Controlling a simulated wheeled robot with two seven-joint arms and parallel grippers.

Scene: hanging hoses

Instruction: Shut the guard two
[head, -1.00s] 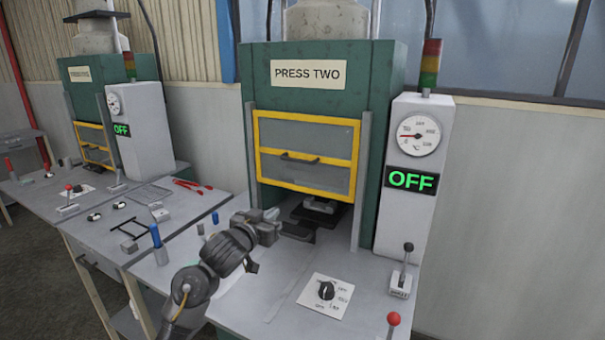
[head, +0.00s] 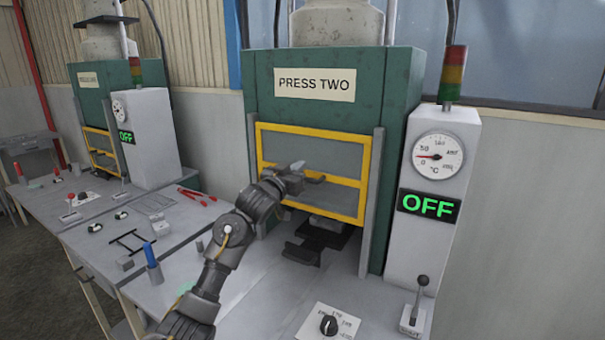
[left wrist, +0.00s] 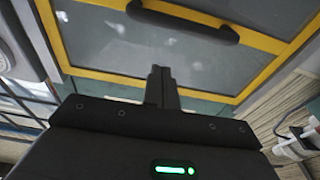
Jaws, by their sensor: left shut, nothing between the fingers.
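The guard of press two (head: 343,148) is a yellow-framed clear panel on the green press marked PRESS TWO (head: 400,85). It is raised, with an open gap below its lower edge where the dark press bed (head: 303,252) shows. My left gripper (head: 318,180) is shut and empty in front of the guard, by its middle bar, and hides part of it. In the left wrist view the guard's yellow frame (left wrist: 108,77) and dark handle (left wrist: 182,20) show beyond the shut fingers (left wrist: 161,84). I cannot tell whether they touch the guard. My right gripper is not in view.
A white control column (head: 437,170) with a gauge and a green OFF display stands right of the press. A lever (head: 416,303) and a dial plate (head: 328,324) are on the bench. A blue-handled tool (head: 151,258) stands at the left. Another press (head: 100,110) is farther left.

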